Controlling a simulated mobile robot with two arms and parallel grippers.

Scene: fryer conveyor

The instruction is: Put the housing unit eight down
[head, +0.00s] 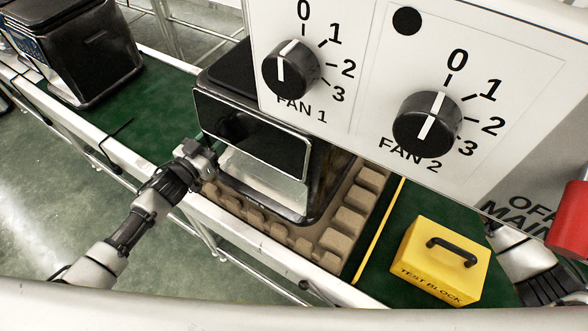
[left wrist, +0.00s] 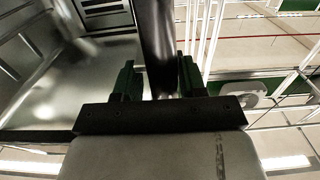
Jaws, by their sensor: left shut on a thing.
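A black, boxy housing unit (head: 252,136) with a shiny silver lower front is at the middle of the head view, over a brown moulded tray (head: 345,222). Its lower edge is within the tray's outline; I cannot tell whether it rests on it. No number is readable on it. My left gripper (head: 208,152) is at its left front edge. In the left wrist view, the gripper's green-padded fingers (left wrist: 158,80) are shut on a dark, rounded bar of the unit (left wrist: 156,45). The control panel hides the unit's upper right. My right gripper's fingers are not seen.
A white control panel (head: 375,60) with fan knobs overhangs the unit. A yellow test block (head: 440,262) sits on the green conveyor (head: 150,110) right of a yellow line. Another black unit (head: 85,55) stands far left. A white rail (head: 270,250) runs along the front.

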